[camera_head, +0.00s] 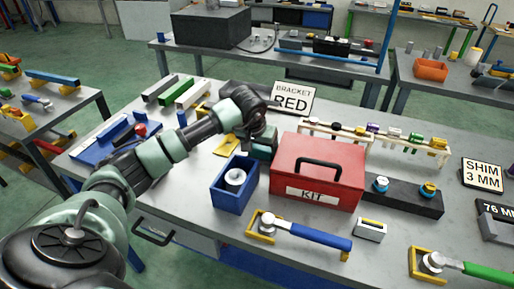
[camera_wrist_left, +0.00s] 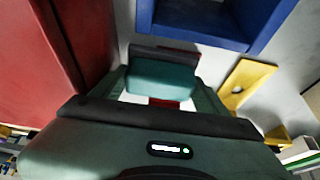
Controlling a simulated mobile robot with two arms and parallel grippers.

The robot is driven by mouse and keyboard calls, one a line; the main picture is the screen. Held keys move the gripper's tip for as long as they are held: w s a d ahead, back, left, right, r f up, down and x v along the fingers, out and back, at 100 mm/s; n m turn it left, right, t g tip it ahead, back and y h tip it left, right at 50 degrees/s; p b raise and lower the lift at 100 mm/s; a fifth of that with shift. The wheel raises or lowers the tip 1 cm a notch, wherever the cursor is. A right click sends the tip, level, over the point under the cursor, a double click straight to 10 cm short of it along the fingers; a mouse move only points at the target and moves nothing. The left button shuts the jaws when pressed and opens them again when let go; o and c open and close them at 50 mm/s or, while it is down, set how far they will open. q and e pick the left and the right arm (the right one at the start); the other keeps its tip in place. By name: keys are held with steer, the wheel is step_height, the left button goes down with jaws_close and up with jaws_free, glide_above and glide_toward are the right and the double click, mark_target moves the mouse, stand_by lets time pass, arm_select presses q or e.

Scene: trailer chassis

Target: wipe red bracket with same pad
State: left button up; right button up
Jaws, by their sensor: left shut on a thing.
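My left gripper (camera_head: 262,150) is low over the table, between the red kit box and the blue bin, in front of the "BRACKET RED" sign (camera_head: 291,97). It is shut on what seems to be the pad, mostly hidden by the jaws; pale patches show between them in the left wrist view. In that view, a red strip (camera_wrist_left: 180,47), likely the red bracket, shows just past the gripper's far edge, with more red between the jaws. I cannot tell whether the pad touches it. The right gripper is not in view.
The red kit box (camera_head: 318,170) stands close on the right. The blue bin (camera_head: 235,186) with a white roll is in front. A yellow bracket (camera_head: 228,144) lies to the left. A wooden rack (camera_head: 375,141) is behind the kit box.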

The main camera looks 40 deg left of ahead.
arm_select(q)
steer(key=shift+d, duration=0.1)
steer(key=shift+r+p, duration=0.45)
steer(key=shift+r, duration=0.1)
steer(key=shift+r+p, duration=1.3)
steer(key=shift+r, duration=1.1)
steer(key=shift+r+p, duration=0.85)
steer(key=shift+r, duration=0.65)
